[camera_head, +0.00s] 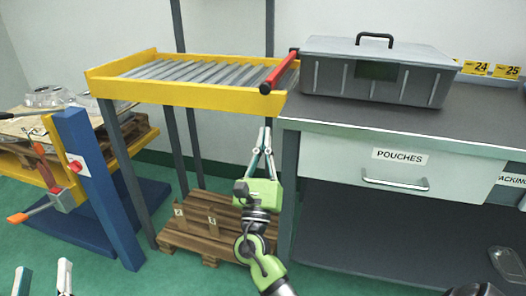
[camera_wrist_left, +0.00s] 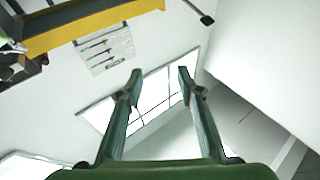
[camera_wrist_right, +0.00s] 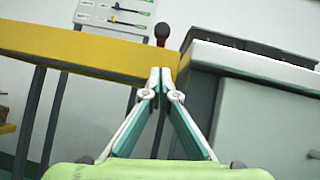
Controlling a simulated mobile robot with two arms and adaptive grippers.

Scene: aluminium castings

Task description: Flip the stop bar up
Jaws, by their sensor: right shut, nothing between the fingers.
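The stop bar (camera_head: 280,74) is red with black ends and lies along the right end of the yellow roller conveyor (camera_head: 180,94), beside the bench. Its black near end (camera_wrist_right: 162,31) shows in the right wrist view, above and beyond my fingertips. My right gripper (camera_head: 265,133) is shut and empty, pointing up below the bar's near end and apart from it. In the right wrist view its fingertips (camera_wrist_right: 160,74) meet in front of the conveyor's edge. My left gripper (camera_head: 44,270) is open and empty at the bottom left, far from the bar; it also shows in the left wrist view (camera_wrist_left: 159,76).
A grey lidded case (camera_head: 378,70) stands on the bench (camera_head: 460,128) just right of the bar. A drawer labelled POUCHES (camera_head: 395,165) is below. A wooden pallet (camera_head: 215,225) lies under the conveyor. A blue post (camera_head: 98,185) stands left.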

